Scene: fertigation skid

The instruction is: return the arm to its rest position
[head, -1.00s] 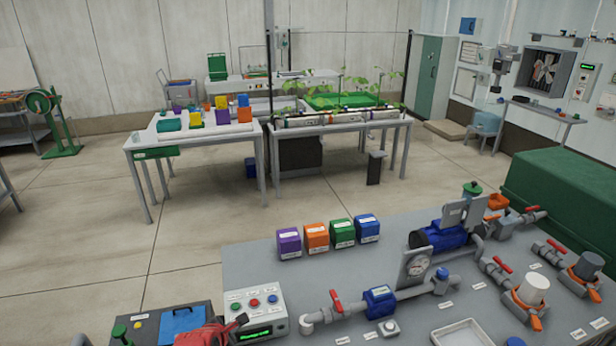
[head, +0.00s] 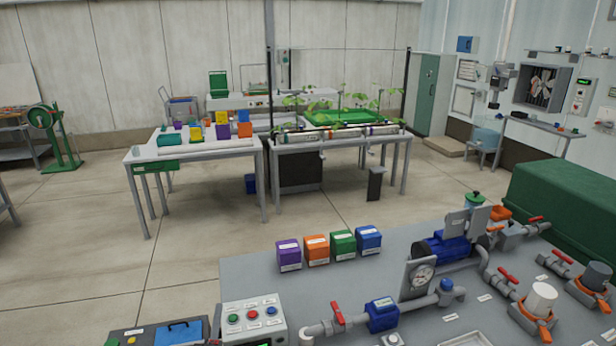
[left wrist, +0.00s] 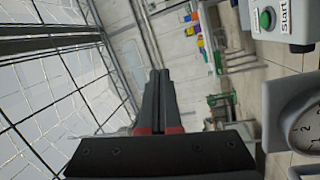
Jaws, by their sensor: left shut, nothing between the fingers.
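My left gripper (left wrist: 158,88) shows in the left wrist view, its two dark fingers together with nothing between them. In that tilted view it points past the skid toward the room, apart from any object. I cannot make it out in the head view now. My right gripper is in neither view.
The grey skid bench (head: 262,272) carries a button box (head: 253,318), several coloured boxes, pipes with red valves, a blue pump (head: 442,249) and a gauge (head: 422,275). A round gauge (left wrist: 306,118) and a green Start button (left wrist: 266,18) show right of the gripper. Open floor lies behind.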

